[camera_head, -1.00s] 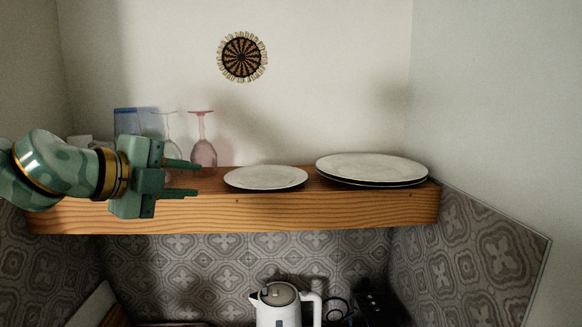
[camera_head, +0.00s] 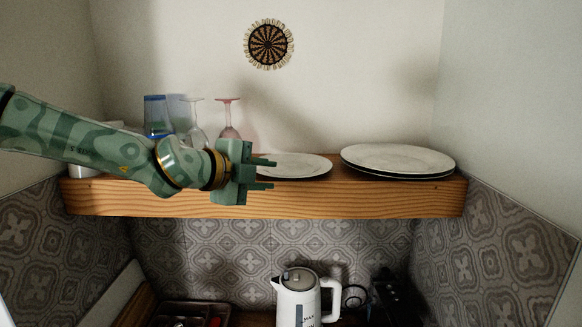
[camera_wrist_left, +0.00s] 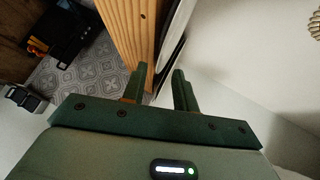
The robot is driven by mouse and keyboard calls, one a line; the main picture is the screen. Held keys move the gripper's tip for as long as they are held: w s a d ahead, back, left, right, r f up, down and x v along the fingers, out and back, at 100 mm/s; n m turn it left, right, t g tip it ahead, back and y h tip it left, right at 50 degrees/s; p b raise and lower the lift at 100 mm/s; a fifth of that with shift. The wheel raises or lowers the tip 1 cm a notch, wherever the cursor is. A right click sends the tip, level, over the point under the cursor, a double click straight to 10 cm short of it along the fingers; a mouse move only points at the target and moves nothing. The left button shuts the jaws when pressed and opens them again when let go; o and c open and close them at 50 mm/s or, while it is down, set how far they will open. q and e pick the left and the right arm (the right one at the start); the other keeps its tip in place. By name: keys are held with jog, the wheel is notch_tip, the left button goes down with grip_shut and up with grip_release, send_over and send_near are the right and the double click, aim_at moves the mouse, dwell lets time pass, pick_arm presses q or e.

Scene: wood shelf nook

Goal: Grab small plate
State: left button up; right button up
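The small plate (camera_head: 300,166) is white and lies flat on the wooden shelf (camera_head: 350,199), left of a stack of larger white plates (camera_head: 398,158). My left gripper (camera_head: 268,174) is open and empty at the small plate's left edge, its fingers pointing right, one above the other. It hides part of the plate's left side. In the left wrist view, the open fingers (camera_wrist_left: 160,88) point toward the shelf edge and thin pale and dark plate edges. I cannot tell whether the plate's rim is between the fingers. My right gripper is out of view.
Behind my left arm stand a blue glass (camera_head: 157,116), a clear stemmed glass (camera_head: 196,125) and a pink stemmed glass (camera_head: 229,117). Below the shelf is a white kettle (camera_head: 298,298). A round woven ornament (camera_head: 268,44) hangs on the wall.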

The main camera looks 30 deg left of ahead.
pick_arm(q)
jog(key=x, duration=0.2)
jog(key=p+x, duration=0.1)
jog(key=x, duration=0.2)
jog(key=shift+w+d, duration=0.1)
jog(key=shift+d, duration=0.15)
grip_shut()
